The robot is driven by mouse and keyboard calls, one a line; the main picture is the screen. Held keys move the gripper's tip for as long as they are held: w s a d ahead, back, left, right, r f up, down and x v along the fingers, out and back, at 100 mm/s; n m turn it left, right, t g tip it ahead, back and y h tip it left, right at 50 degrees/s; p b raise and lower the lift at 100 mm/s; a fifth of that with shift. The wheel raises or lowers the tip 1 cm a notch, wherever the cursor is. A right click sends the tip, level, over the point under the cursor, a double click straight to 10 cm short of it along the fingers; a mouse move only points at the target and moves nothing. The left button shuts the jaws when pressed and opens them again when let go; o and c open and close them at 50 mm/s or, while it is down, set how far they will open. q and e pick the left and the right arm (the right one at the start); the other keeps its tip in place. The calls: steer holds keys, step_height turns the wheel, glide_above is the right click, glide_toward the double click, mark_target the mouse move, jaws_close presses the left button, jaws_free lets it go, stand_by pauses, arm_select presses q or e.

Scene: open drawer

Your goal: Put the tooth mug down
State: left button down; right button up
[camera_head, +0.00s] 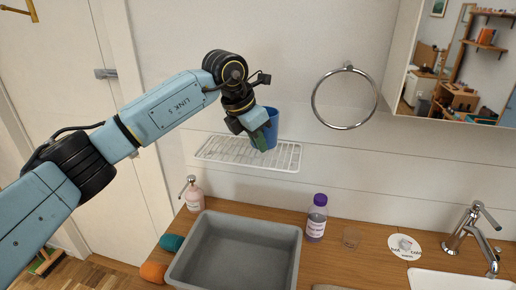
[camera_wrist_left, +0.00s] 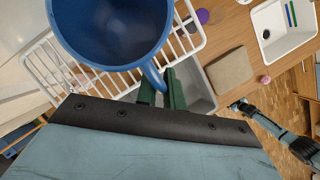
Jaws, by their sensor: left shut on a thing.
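The tooth mug is a blue cup (camera_head: 271,127) in the head view, upright at the white wire shelf (camera_head: 247,151) on the wall. My left gripper (camera_head: 262,138) is at its left side. In the left wrist view the mug (camera_wrist_left: 112,65) shows from above, its inside empty, and the green fingertips (camera_wrist_left: 160,92) are shut on its handle. The wire shelf (camera_wrist_left: 45,75) shows below the mug there. I cannot tell whether the mug's base touches the shelf.
Below the shelf, a wooden counter (camera_head: 375,265) holds a grey basin (camera_head: 240,245), a pink soap bottle (camera_head: 194,195) and a purple-capped bottle (camera_head: 316,218). A metal towel ring (camera_head: 345,127) hangs right of the mug. The shelf's left part is clear.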

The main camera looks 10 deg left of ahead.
arm_select(q)
step_height(320, 180, down, 2)
steer(key=shift+f, duration=0.15)
steer(key=shift+f, duration=0.2)
steer(key=c, duration=1.5)
jaws_free()
